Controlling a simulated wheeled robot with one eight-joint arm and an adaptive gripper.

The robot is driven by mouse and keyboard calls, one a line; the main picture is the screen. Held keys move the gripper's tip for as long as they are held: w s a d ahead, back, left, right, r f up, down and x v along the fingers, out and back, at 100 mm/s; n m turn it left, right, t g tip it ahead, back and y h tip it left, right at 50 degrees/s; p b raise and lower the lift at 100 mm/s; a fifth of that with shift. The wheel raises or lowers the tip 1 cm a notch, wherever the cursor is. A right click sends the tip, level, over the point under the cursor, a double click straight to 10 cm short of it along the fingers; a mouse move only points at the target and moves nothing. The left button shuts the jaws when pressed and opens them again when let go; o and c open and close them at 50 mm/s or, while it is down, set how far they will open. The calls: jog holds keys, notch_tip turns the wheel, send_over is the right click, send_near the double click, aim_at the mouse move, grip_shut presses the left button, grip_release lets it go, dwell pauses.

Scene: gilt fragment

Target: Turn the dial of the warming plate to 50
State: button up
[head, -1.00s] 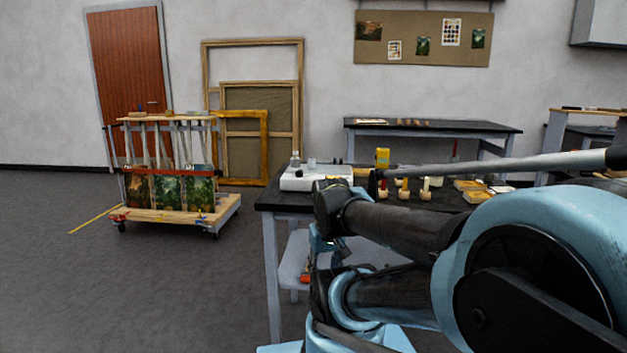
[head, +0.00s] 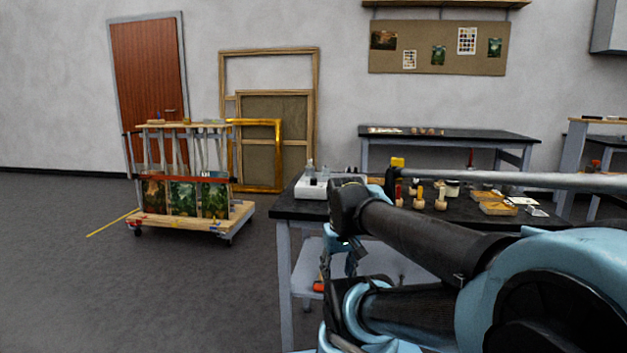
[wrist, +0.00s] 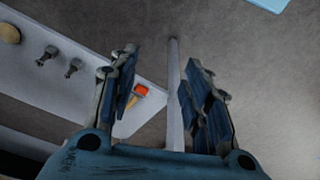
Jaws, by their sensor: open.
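The warming plate appears to be the low white unit (head: 313,187) at the left end of the dark-topped table (head: 286,207) in the head view. Small bottles stand at it, and my arm is in front of its right part. Its dial and markings cannot be made out. My gripper (wrist: 160,70) is open and empty in the wrist view, with a pale table leg visible between and beyond its fingers. It is low by the table's lower shelf, below the warming plate. The warming plate cannot be identified in the wrist view.
The lower shelf (wrist: 80,75) holds clamps and an orange-handled tool (wrist: 141,90) beside my left finger. Jars and wooden-handled tools stand on the tabletop. A painting cart (head: 190,218) is at the left, with open floor between it and the table.

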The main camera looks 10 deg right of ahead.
jog(key=w+r+n+g, duration=0.1)
jog(key=w+r+n, duration=0.3)
jog(key=w+r, duration=1.45)
notch_tip(320, 180, up, 15)
jog(key=n+g, duration=0.1)
jog(key=n, duration=0.4)
send_over(314, 181)
jog(key=w, duration=0.1)
jog(key=f, duration=1.7)
jog(key=shift+w, duration=0.25)
grip_shut()
